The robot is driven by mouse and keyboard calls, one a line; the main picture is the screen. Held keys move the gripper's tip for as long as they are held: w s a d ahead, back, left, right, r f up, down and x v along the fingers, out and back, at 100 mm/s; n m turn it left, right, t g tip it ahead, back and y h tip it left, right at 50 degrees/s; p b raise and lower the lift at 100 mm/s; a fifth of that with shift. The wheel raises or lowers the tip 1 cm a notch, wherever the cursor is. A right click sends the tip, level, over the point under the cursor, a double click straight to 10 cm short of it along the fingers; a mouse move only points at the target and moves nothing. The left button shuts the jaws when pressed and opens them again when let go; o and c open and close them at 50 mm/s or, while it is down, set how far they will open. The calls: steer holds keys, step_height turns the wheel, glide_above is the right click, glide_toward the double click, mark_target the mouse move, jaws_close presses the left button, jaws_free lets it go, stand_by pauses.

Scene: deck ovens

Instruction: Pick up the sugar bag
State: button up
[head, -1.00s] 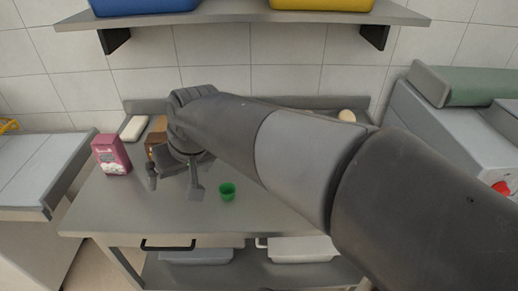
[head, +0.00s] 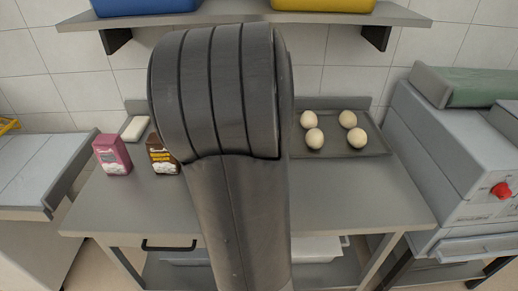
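A pink bag (head: 112,156) with a white patch stands upright at the left end of the grey worktable (head: 350,200). A brown bag (head: 161,154) with a yellow band stands just to its right, its right edge close to my arm in the picture. I cannot read either label, so I cannot tell for sure which is the sugar bag. My arm fills the middle of the view, and my gripper is hidden or out of frame. Both bags stand on the table with no gripper visible at them.
A white block (head: 135,128) lies behind the bags. A dark tray (head: 375,148) with several pale round buns or eggs is at the back right. A shelf (head: 240,17) with blue and yellow bins hangs above. A machine with a red knob (head: 501,190) stands right.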

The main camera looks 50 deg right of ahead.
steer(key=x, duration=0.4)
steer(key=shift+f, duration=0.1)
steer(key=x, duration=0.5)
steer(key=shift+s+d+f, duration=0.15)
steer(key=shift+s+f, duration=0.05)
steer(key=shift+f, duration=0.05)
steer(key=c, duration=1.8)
